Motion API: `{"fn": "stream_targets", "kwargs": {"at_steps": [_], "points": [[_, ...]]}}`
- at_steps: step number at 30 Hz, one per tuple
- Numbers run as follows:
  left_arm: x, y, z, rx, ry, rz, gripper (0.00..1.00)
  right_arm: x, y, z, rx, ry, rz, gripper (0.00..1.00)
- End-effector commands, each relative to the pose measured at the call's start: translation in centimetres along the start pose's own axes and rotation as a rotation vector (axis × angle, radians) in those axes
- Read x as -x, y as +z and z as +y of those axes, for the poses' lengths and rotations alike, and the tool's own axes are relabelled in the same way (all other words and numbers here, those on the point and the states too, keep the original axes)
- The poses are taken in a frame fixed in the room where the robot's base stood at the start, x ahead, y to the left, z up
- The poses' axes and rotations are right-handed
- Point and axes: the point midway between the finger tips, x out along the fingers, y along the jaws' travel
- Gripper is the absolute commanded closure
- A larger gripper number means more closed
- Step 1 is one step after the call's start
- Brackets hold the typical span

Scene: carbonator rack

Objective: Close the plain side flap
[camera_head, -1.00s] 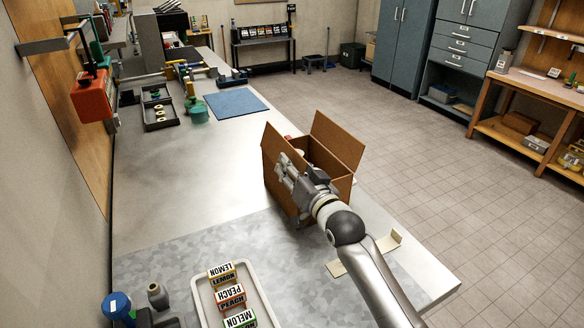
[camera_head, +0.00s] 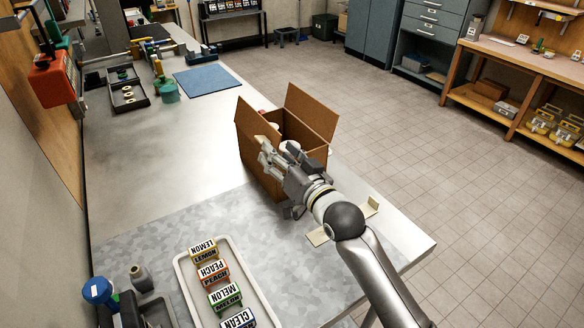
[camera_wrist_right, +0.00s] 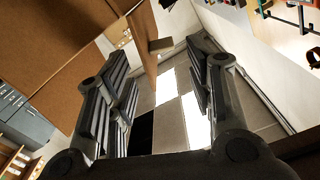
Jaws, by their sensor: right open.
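The open brown cardboard box (camera_head: 264,172) stands on the bench near its right edge. One upright flap (camera_head: 247,130) rises on its left side and another (camera_head: 313,113) at its back right. Both look plain here. My right gripper (camera_head: 266,152) is open and empty at the near side of the box, partly hiding it. In the right wrist view, a brown cardboard flap (camera_wrist_right: 143,42) stands edge-on beyond the open fingers, with more cardboard (camera_wrist_right: 62,62) at the left. I cannot tell whether the fingers touch it. My left gripper is out of view.
Pale round-topped items (camera_head: 291,147) show inside the box. A white tray (camera_head: 183,272) with labelled packs lies in front, left of my right arm. The bench left of the box is clear.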

Motion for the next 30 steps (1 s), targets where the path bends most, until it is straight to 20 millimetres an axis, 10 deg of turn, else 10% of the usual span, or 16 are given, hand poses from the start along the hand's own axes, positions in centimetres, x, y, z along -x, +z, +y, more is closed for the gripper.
{"fn": "stream_targets", "kwargs": {"at_steps": [9, 22, 30], "points": [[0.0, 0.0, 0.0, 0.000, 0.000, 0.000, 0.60, 4.5, 0.1, 0.0, -0.002, 0.000, -0.001, 0.52], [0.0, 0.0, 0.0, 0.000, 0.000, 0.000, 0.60, 5.5, 0.1, 0.0, -0.001, 0.000, -0.001, 0.52], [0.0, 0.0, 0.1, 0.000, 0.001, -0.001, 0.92, 7.2, 2.3, 1.2, 0.005, 0.052, -0.066, 0.52]]}}
